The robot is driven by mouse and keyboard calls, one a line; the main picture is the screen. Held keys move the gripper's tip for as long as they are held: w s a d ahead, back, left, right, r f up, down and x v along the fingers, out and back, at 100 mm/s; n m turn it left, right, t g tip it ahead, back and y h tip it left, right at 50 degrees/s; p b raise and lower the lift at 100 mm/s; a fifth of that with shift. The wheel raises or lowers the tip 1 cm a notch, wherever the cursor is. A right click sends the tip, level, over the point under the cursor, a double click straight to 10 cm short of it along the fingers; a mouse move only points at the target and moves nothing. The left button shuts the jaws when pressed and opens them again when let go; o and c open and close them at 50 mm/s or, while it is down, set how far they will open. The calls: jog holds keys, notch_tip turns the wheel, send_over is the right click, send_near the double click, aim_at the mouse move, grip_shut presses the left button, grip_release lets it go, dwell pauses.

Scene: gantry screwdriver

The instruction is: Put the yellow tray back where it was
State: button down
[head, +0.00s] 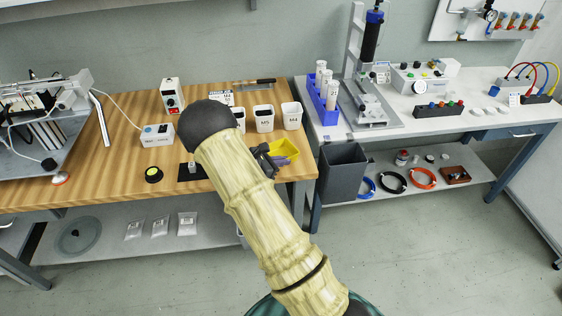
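The yellow tray (286,149) is at the right front part of the wooden bench, in front of the white bins. My gripper (273,160) is at the tray's left and near side and overlaps it in the picture. A small grey-purple shape shows at the tray's near edge; I cannot tell whether it is a fingertip or something else. My arm and the gripper's own body hide part of the tray. I cannot tell whether the fingers are closed on it, or whether the tray rests on the bench or is held just above it.
White labelled bins (264,118) stand behind the tray. A black pad (193,171) and a round black-and-yellow button (153,174) lie left of my arm. The wooden bench (110,180) ends just right of the tray. A dark grey waste bin (343,168) stands beyond that edge.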

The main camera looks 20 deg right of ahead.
jog(key=shift+a, duration=0.1)
jog(key=shift+f, duration=0.15)
jog(key=c, duration=1.7)
grip_release()
jog(key=shift+r, duration=0.25)
jog(key=v, duration=1.2)
jog(key=shift+f, duration=0.1)
